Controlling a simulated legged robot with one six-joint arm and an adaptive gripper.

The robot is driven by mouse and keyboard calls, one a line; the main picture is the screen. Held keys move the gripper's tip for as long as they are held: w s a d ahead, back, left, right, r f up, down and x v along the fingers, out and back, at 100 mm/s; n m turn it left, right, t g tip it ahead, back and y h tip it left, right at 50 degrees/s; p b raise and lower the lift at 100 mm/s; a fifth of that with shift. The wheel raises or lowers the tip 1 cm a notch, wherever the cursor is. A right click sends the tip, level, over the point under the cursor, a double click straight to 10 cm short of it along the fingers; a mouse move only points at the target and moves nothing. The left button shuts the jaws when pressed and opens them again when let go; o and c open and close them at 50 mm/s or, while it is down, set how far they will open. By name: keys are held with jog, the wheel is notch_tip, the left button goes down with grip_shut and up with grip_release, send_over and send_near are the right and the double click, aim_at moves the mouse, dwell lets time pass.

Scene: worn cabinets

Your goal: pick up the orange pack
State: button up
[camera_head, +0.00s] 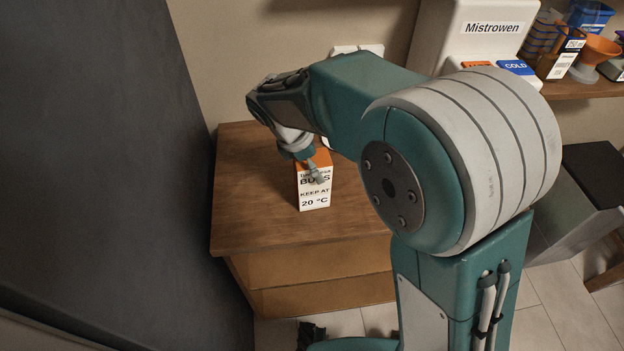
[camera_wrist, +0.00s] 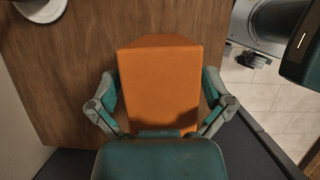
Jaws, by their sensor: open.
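The orange pack (camera_head: 314,194) stands upright on a wooden cabinet top. Its front is white with black print reading "KEEP AT 20 °C", and its top is orange. In the wrist view the orange top of the pack (camera_wrist: 160,82) fills the middle. My gripper (camera_head: 316,172) is at the top of the pack, coming down from above. In the wrist view my gripper (camera_wrist: 161,98) is open, with one finger on each side of the pack. I cannot tell whether the fingers touch it. Part of the pack's upper print is hidden by a finger.
The wooden cabinet top (camera_head: 255,215) is clear to the left and front of the pack. A dark tall panel (camera_head: 100,160) stands close on the left. A white dispenser marked "Mistrowen" (camera_head: 487,28) and a shelf with containers (camera_head: 575,88) are at the back right.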

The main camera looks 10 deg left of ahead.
jog(key=c, duration=1.2)
jog(key=shift+o, duration=0.2)
